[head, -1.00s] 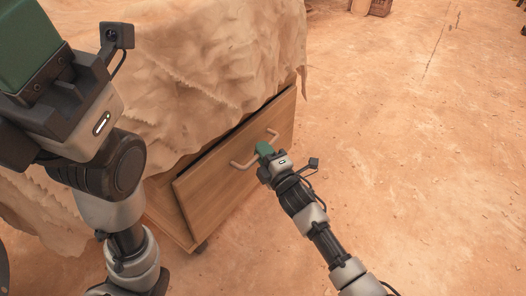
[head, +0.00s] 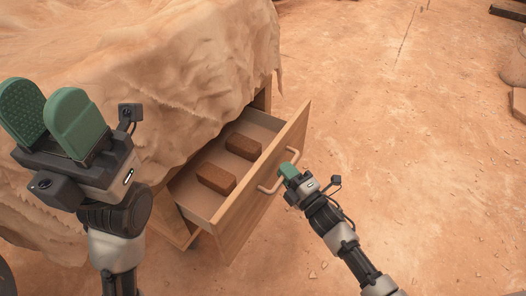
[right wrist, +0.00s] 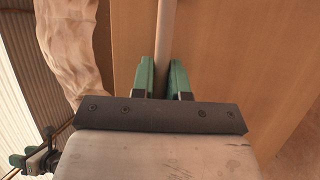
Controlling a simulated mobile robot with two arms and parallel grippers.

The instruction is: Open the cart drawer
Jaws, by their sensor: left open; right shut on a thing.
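The cart drawer (head: 243,206) stands pulled out from the wooden cart (head: 174,222), its inside showing. Its pale curved handle (head: 279,172) is on the front panel. My right gripper (head: 288,171) is shut on the handle. In the right wrist view the green fingers (right wrist: 163,76) sit on either side of the handle bar (right wrist: 165,45), in front of the wooden drawer front (right wrist: 225,60). My left gripper (head: 52,118) is open and empty, raised at the left, apart from the cart.
Two brown bricks (head: 216,178) (head: 243,146) lie inside the drawer. A draped tan cloth (head: 150,70) covers the cart top and hangs over its side. The dusty floor (head: 420,170) to the right is clear, with objects at the far right edge.

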